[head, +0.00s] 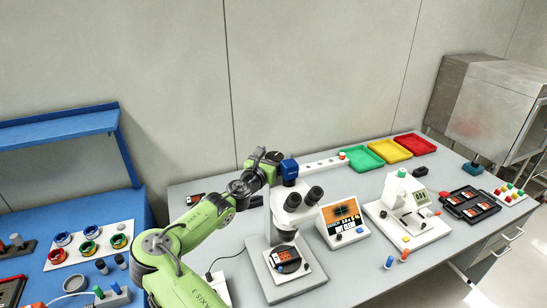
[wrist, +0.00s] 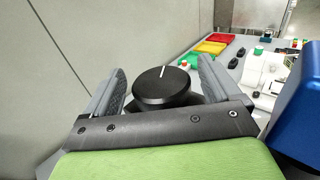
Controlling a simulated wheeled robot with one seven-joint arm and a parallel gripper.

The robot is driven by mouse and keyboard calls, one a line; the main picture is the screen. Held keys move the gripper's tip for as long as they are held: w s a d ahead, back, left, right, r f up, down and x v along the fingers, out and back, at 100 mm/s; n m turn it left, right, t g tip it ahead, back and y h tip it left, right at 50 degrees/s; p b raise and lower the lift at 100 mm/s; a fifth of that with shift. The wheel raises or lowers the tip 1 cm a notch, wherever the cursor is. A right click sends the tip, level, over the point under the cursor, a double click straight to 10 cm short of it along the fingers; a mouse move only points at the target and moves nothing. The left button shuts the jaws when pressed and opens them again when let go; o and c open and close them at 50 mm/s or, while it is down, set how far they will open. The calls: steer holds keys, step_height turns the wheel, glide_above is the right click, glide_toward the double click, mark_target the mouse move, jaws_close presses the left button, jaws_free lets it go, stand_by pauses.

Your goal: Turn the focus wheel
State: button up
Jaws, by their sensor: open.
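The focus wheel (wrist: 162,88) is a black round knob with a white line on its top, seen in the wrist view. It sits between the two grey fingers of my gripper (wrist: 161,68), with a visible gap on each side. My gripper is open around the wheel. In the head view my gripper (head: 270,160) is beside the blue block (head: 289,169) on top of the white microscope (head: 291,207), and I cannot make out the wheel there. The blue block also shows close on the right in the wrist view (wrist: 300,105).
Green (head: 361,159), yellow (head: 389,151) and red trays (head: 415,145) stand at the back. A monitor (head: 343,222) and a white bonding machine (head: 405,210) stand to the right. The wall is close behind.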

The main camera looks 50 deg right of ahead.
mark_target(273, 156)
step_height(273, 156, up, 10)
steer(key=shift+p, duration=0.35)
